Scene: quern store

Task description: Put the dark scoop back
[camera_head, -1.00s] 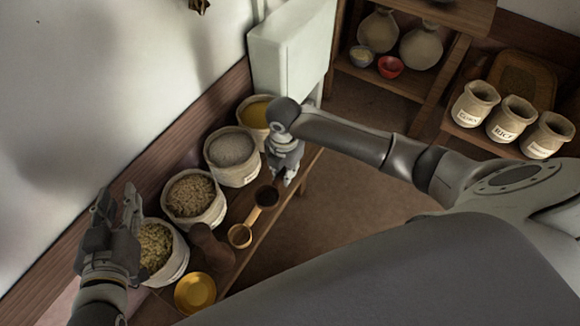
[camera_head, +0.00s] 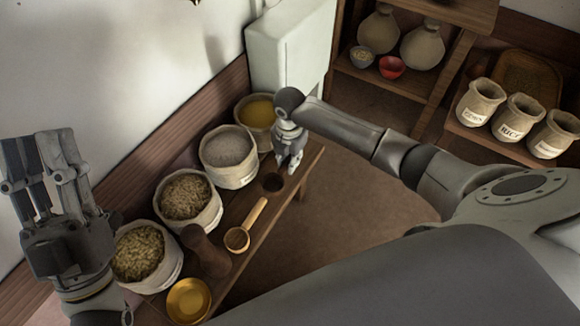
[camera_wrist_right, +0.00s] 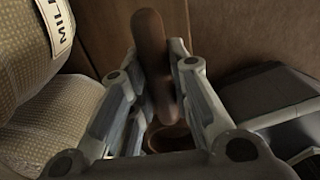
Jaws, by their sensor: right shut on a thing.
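The dark scoop's round bowl (camera_head: 273,183) shows in the head view just below my right gripper (camera_head: 291,166), over the narrow wooden bench. In the right wrist view its brown handle (camera_wrist_right: 152,60) runs between the fingers, with part of the bowl (camera_wrist_right: 172,135) beyond. My right gripper is shut on that handle. Whether the scoop touches the bench I cannot tell. A lighter wooden scoop (camera_head: 237,239) lies on the bench nearer me, its handle pointing toward the dark one. My left gripper (camera_head: 45,145) is raised at the far left, its fingers apart and empty.
Several sacks stand in a row along the wall side, including a grey-filled sack (camera_head: 229,150) and a grain sack (camera_head: 187,198). A dark brown object (camera_head: 206,250) and a gold bowl (camera_head: 188,300) stand near the bench's close end. Labelled sacks (camera_head: 519,120) stand on another shelf at right.

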